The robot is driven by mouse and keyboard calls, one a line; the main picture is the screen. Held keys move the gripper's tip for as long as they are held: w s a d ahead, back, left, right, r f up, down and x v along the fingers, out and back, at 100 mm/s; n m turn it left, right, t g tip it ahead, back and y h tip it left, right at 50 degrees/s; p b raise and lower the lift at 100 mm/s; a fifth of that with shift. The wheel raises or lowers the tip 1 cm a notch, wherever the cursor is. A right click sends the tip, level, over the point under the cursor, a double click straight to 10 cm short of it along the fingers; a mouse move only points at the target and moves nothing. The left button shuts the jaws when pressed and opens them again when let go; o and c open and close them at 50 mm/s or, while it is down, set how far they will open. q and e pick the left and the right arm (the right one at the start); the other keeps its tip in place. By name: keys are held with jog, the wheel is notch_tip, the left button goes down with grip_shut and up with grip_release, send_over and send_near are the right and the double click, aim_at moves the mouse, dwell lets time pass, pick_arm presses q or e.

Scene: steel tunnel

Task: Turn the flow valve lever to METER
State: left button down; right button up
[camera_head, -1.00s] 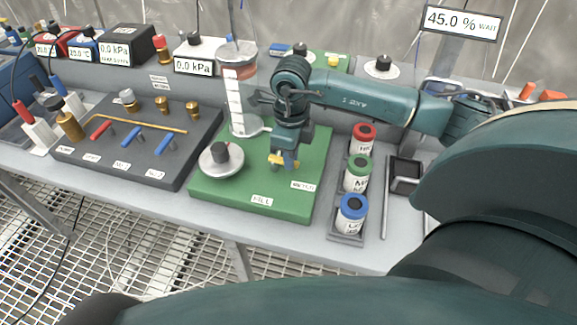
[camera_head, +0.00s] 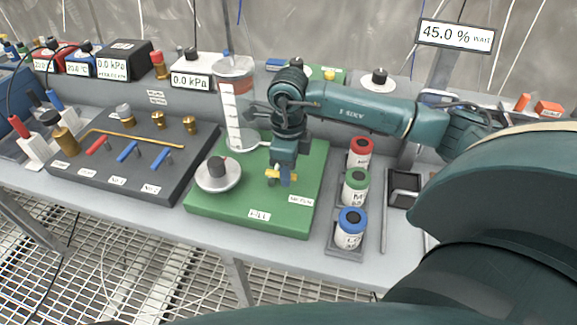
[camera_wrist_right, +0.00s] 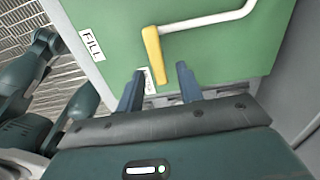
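The yellow valve lever (camera_wrist_right: 153,56) lies on the green panel (camera_wrist_right: 205,52) in the right wrist view, beside the end of a white tube. Its lower end is close to the small METER label (camera_wrist_right: 148,80), which is partly covered. The FILL label (camera_wrist_right: 92,43) is to the left. My right gripper (camera_wrist_right: 158,82) is open, with its fingers apart and the lever's lower end near the gap between the tips. My left gripper is not in view.
A clear graduated cylinder (camera_head: 236,105) and a round knob (camera_head: 218,175) stand on the green board, left of my right gripper. Red, green and blue capped bottles (camera_head: 351,228) stand to the right. A dark valve panel (camera_head: 130,160) is at the left.

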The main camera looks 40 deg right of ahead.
pick_arm(q)
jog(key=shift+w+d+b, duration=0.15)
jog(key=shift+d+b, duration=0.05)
jog(key=shift+b, duration=0.15)
pick_arm(e)
notch_tip(320, 180, up, 13)
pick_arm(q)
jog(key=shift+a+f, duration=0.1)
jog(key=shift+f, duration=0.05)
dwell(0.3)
